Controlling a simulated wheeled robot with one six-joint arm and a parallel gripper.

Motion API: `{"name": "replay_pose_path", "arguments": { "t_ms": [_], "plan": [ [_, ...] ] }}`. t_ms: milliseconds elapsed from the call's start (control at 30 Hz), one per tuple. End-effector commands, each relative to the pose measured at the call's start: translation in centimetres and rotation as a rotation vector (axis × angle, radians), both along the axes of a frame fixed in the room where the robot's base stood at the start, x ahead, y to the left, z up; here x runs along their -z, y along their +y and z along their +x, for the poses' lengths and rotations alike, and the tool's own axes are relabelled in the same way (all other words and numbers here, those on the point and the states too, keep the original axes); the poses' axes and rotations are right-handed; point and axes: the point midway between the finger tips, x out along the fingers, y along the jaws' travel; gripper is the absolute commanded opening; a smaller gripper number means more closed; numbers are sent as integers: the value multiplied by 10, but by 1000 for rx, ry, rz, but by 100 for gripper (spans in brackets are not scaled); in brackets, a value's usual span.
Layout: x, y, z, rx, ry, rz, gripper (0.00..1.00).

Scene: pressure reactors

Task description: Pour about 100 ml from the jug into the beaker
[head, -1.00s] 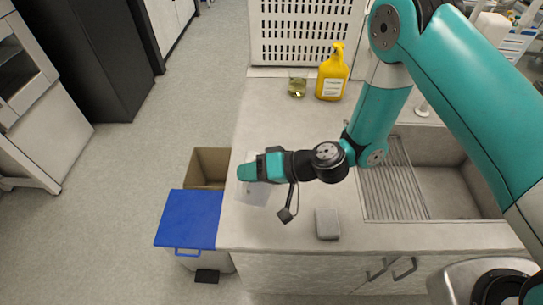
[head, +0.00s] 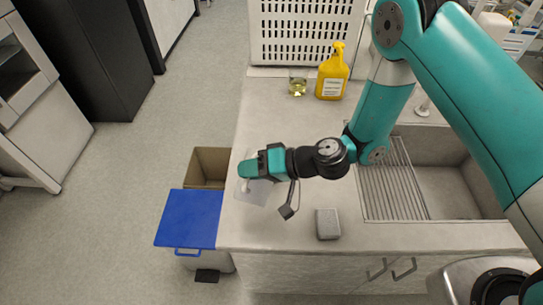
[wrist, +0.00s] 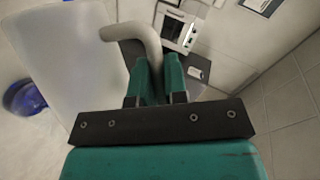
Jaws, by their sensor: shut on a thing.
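A pale translucent jug (head: 256,193) is at the left end of the counter in the head view, partly hidden under my gripper (head: 250,169). In the wrist view the jug's pale body (wrist: 65,75) fills the left side, and its curved handle (wrist: 140,34) runs to between the jaws. My gripper (wrist: 158,75) is shut on that handle. I cannot tell the jug's fill level. The beaker (head: 297,87) is a small clear glass with yellow-green liquid, standing at the back of the counter, well apart from the jug.
A yellow pump bottle (head: 333,76) stands just right of the beaker, with a white slotted crate (head: 307,32) behind. A grey block (head: 327,224) lies near the front edge. The sink (head: 445,185) is at right. A blue-lidded bin (head: 190,218) is left of the counter. Mid-counter is clear.

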Motion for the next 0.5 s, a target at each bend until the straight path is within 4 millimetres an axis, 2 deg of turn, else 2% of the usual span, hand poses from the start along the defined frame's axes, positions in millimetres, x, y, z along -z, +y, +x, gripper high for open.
{"name": "replay_pose_path", "arguments": {
  "t_ms": [500],
  "plan": [
    [-4, -1, 2, 1, 28, 13, 0]
  ]
}}
